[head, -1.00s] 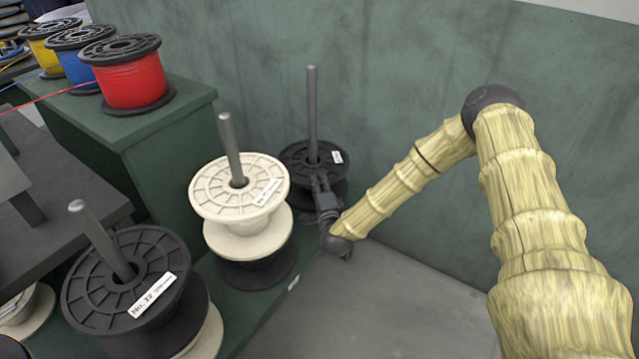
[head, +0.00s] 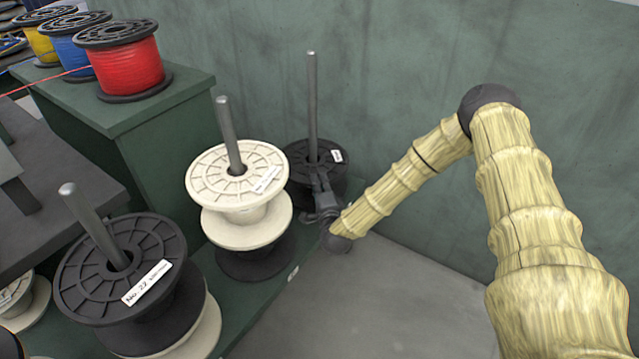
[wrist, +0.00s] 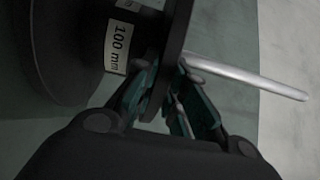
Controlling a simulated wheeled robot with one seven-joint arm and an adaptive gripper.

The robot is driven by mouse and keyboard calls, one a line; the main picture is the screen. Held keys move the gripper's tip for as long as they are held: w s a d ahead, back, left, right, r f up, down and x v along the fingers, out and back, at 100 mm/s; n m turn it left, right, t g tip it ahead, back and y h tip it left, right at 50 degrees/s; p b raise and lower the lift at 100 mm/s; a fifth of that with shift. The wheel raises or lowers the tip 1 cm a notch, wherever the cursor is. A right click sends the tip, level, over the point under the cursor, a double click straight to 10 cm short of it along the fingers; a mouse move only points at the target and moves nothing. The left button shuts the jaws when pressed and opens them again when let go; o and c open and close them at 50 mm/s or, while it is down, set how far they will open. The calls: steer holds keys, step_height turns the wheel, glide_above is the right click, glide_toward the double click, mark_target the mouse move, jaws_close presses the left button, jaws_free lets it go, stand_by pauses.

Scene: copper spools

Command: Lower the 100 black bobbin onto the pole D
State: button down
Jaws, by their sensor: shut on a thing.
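The black bobbin (head: 297,162) is around the far pole (head: 312,100), which rises well above its top flange. The wrist view shows the bobbin (wrist: 75,50) close up, with a "100 mm" label on its core and the pole (wrist: 245,75) sticking out past one flange. My gripper (head: 320,188) is at the bobbin's near side. In the wrist view my gripper's fingers (wrist: 157,100) are shut on the rim of that flange. The bobbin's underside and what it rests on are hidden.
A white spool (head: 215,175) above a black one (head: 255,262) stands on a pole close to the left. A black "No. 22" spool (head: 85,285) is nearer. Red, blue and yellow spools sit on a green cabinet (head: 165,110). A green wall (head: 400,60) stands behind.

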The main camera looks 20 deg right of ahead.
steer(key=shift+f+b, duration=0.35)
stand_by(0.3)
steer(key=c, duration=1.4)
jaws_free()
steer(key=shift+s, duration=0.1)
steer(key=shift+f, duration=0.1)
steer(key=s, duration=0.4)
steer(key=s+a, duration=0.1)
steer(key=s, duration=0.7)
steer(key=shift+a, duration=0.25)
steer(key=shift+f, duration=0.1)
